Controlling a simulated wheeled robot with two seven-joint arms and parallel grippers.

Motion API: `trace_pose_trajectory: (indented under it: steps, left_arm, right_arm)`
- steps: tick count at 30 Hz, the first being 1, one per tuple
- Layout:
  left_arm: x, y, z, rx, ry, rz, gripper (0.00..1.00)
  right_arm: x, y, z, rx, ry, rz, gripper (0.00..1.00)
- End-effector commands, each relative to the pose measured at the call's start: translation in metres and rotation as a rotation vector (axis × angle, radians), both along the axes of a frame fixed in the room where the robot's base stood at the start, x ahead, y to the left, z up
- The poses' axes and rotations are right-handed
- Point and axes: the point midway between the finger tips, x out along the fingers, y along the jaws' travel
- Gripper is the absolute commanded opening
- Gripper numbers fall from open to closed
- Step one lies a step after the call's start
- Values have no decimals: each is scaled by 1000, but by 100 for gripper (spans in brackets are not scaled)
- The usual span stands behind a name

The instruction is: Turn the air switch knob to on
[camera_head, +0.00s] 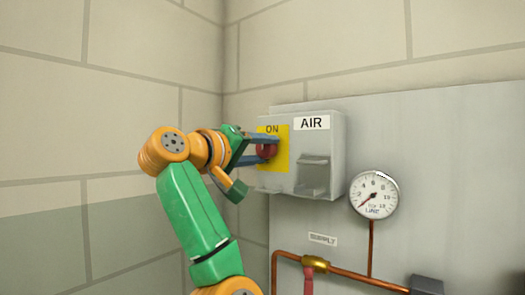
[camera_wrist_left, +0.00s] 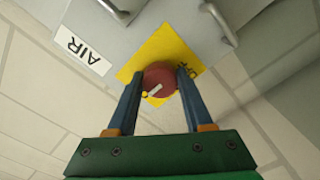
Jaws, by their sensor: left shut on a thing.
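The air switch knob (camera_head: 267,151) is a round red knob on a yellow plate (camera_head: 281,160) marked ON. The plate is on the left of the grey box labelled AIR (camera_head: 320,130). My left gripper (camera_head: 270,146) reaches the knob from the left, with its blue fingers on either side of it. In the left wrist view the knob (camera_wrist_left: 158,76) sits between the two fingertips (camera_wrist_left: 159,80), and the fingers are shut on it. A pale pointer mark (camera_wrist_left: 155,90) shows on its face. The plate's lettering is partly hidden by the fingers. My right gripper is not in view.
A grey handle (camera_head: 313,175) juts from the box right of the knob. A round gauge (camera_head: 374,194) hangs lower right, above copper pipes (camera_head: 345,274) and a SUPPLY label (camera_head: 323,239). A block wall (camera_head: 130,75) stands at the left.

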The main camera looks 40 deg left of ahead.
Motion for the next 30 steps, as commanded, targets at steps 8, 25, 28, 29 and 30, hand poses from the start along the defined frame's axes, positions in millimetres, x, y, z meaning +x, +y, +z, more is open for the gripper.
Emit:
trace_pose_trajectory:
  steps: [8,25,28,29,30]
  left_arm:
    - [1,0,-2,-1,6,-1,81]
    - [-64,-6,-4,-1,1,1,81]
    - [-70,-7,-3,-1,3,0,81]
    - [-71,-7,-2,-1,4,1,81]
    - [-71,-8,-2,-2,5,0,81]
  right_arm:
    - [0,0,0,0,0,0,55]
    - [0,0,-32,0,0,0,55]
    - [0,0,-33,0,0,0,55]
    - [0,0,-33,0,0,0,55]
    - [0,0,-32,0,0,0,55]
